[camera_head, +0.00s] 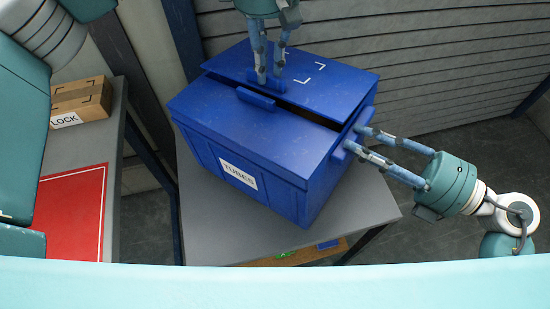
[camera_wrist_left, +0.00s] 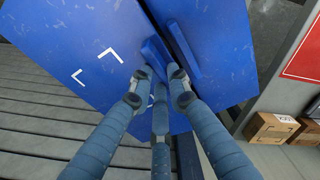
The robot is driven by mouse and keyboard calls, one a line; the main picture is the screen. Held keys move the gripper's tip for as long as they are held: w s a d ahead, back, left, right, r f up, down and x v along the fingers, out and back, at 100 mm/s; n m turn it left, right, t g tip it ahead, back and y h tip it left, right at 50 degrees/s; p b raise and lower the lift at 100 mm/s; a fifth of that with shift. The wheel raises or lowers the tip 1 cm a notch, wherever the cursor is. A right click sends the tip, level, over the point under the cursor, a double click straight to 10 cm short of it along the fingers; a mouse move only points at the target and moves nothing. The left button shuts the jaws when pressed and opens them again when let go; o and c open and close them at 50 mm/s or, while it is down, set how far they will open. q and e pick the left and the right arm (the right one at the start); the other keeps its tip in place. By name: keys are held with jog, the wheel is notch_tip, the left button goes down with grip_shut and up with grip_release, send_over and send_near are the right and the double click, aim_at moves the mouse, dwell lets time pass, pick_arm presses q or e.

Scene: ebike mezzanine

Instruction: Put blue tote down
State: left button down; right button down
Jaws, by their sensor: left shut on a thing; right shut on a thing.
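The blue tote (camera_head: 240,140) with a white "TUBES" label stands on a grey table (camera_head: 215,240). Its lid has two halves, with a dark gap between them and a raised handle on each. My left gripper (camera_head: 265,80) comes in from the top and is shut on the handle of the far lid half. In the left wrist view the fingertips (camera_wrist_left: 158,85) close around that blue handle (camera_wrist_left: 156,55). My right gripper (camera_head: 355,140) is shut on the grip at the tote's right end. Whether the tote's base touches the table everywhere is hidden.
A cardboard box (camera_head: 80,102) and a red mat (camera_head: 70,210) lie on a bench at the left. Under the grey table a lower shelf (camera_head: 300,254) holds small green and blue things. A slatted grey wall (camera_head: 440,60) stands behind. Bare table shows in front of the tote.

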pick_arm(q)
jog(key=shift+s+d+f+b, duration=0.15)
jog(key=shift+d+f+b, duration=0.1)
jog(key=shift+f+b, duration=0.25)
jog(key=shift+s+d+f+b, duration=0.15)
jog(key=shift+d+f+b, duration=0.1)
jog(key=shift+f+b, duration=0.25)
pick_arm(e)
jog(key=shift+w+a+f, duration=0.1)
jog(key=shift+f, duration=0.55)
pick_arm(q)
jog(key=c, duration=2)
grip_release()
jog(key=shift+f, duration=0.25)
jog(key=shift+c, duration=0.2)
pick_arm(e)
jog(key=c, duration=1.8)
grip_release()
jog(key=shift+f, duration=0.35)
pick_arm(q)
jog(key=o, duration=0.4)
jog(key=shift+r, duration=0.1)
pick_arm(e)
jog(key=o, duration=0.4)
pick_arm(q)
jog(key=shift+s+r, duration=0.1)
jog(key=shift+s, duration=0.05)
jog(key=shift+a, duration=0.25)
pick_arm(e)
jog(key=shift+r, duration=0.15)
